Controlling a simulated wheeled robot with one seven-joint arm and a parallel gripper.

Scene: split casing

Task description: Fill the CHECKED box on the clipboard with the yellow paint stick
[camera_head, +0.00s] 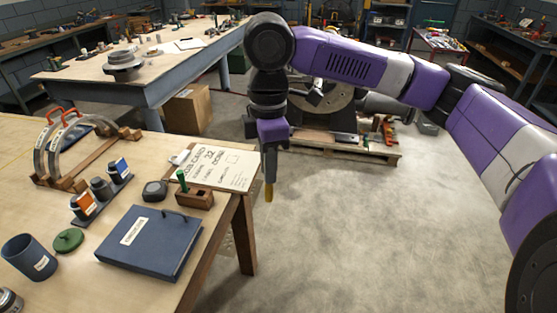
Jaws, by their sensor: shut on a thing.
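The clipboard (222,168) lies at the right end of the near workbench, with a written card on it. A small drawn box (233,159) shows near the card's upper right; its label is too small to read. My gripper (269,178) points down just right of the clipboard, past the bench's edge. Most of the stick is hidden by the gripper. I cannot tell its exact height against the bench top.
A wooden block with a green item (194,197) stands by the clipboard's near edge. A blue binder (150,243), a round dark puck (154,191) and small bottles (100,188) lie to the left. Bare floor (350,230) is free on the right.

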